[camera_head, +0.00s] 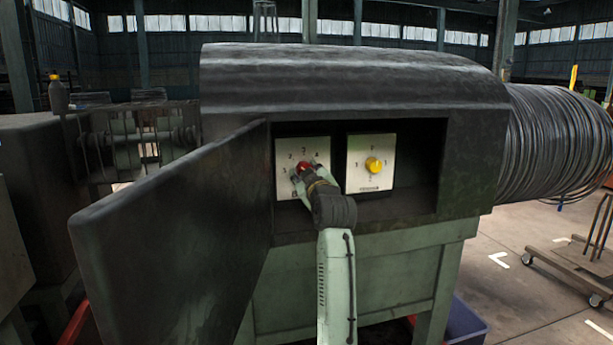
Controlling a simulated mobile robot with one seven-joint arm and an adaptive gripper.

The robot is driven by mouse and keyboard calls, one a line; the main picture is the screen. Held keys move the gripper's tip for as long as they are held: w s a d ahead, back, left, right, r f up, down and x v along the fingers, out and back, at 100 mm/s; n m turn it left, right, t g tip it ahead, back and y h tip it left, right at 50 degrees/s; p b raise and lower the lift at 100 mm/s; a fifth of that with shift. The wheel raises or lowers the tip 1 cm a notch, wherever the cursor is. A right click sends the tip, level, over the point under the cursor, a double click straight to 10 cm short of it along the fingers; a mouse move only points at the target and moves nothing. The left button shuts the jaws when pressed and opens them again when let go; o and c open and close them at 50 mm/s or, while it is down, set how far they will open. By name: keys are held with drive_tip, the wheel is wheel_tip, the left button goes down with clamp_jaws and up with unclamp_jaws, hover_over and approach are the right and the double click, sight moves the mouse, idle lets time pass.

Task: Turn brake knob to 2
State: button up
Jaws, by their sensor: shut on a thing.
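A red knob (304,165) sits on the left white dial plate (285,189) inside the open compartment. Small numerals surround it; 2, 3 and 4 seem readable above it. My gripper (302,173) reaches in from below and is shut on the red knob, covering its lower part and any pointer. A yellow knob (374,165) sits on the right white dial plate (359,178), apart from my gripper. Its marks are small, and its pointer direction is unclear. I cannot tell from lettering which knob is the brake knob.
The compartment door (180,240) hangs open to the left, close beside my arm. The dark machine housing (350,85) overhangs the compartment. A wire coil (555,140) is at the right, and a wheeled cart (575,262) stands on open floor there.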

idle(0.4)
drive_tip(key=o, duration=1.1)
drive_tip(key=shift+o, duration=0.2)
drive_tip(key=shift+s, duration=0.1)
drive_tip(key=v, duration=1.1)
drive_tip(key=shift+s, duration=0.4)
